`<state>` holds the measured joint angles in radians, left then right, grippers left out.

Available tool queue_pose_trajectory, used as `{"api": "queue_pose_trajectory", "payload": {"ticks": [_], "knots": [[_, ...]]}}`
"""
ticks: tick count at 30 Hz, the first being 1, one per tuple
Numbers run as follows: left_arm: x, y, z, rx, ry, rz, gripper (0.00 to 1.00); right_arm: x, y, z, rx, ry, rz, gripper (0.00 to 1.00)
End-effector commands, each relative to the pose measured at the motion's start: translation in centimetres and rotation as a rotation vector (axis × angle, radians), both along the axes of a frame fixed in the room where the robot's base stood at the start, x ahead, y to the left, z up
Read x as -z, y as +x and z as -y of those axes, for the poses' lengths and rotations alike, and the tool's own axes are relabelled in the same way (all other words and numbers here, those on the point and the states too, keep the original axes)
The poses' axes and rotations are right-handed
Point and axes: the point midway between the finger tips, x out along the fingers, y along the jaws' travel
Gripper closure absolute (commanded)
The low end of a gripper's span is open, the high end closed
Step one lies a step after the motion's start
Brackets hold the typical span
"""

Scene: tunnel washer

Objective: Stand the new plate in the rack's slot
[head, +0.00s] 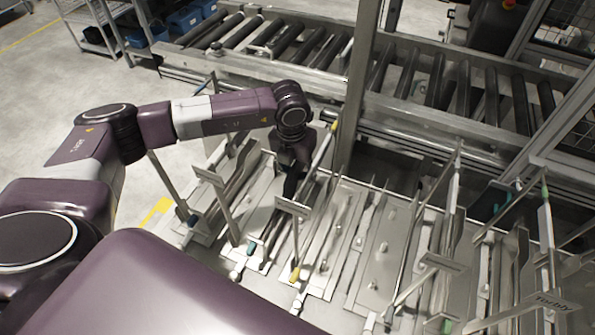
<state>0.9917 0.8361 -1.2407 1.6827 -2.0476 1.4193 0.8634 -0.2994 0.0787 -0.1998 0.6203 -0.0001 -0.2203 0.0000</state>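My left arm reaches in from the left, and its dark gripper (290,188) points down over the metal rack (345,240). Its fingertips are close to a small pale plate (292,207) on a thin upright post. They overlap it in the picture, so I cannot tell whether they touch or hold it. The fingers are too dark and small to show whether they are open or shut. The rack has long narrow slots and several upright and slanting rods. I cannot tell which plate is the new one. My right gripper is not in view.
A roller conveyor (290,45) runs behind the rack, with a grey post (358,80) in front of it. Slanting rods and a plate lettered "Torbly" (556,302) crowd the right. Shelving with blue bins (185,20) stands at the back left. Floor at far left is clear.

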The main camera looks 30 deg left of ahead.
Motion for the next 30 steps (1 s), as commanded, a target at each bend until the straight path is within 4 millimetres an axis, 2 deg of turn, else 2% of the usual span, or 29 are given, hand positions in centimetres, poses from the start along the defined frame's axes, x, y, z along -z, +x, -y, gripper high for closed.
{"api": "queue_pose_trajectory", "payload": {"ticks": [1, 8, 13, 17, 24, 30], "knots": [[0.5, -0.4, -0.5, -0.004, 0.011, -0.012, 0.73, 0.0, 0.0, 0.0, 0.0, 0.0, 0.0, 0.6], [0.5, -0.4, -0.6, -0.004, 0.013, -0.013, 0.73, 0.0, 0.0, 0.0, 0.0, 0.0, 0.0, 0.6], [-0.5, -0.4, -0.6, -0.004, 0.013, -0.01, 0.73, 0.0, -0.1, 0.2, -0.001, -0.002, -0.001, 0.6], [-2.9, -0.5, -0.4, -0.002, 0.01, -0.003, 0.73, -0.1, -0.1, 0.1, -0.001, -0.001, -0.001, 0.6], [-8.3, -1.0, 0.0, 0.0, 0.005, 0.004, 0.73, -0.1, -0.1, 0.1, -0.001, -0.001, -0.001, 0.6], [-11.1, -1.3, 0.2, 0.0, 0.004, 0.004, 0.73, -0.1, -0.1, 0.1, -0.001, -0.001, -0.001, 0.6]]}}
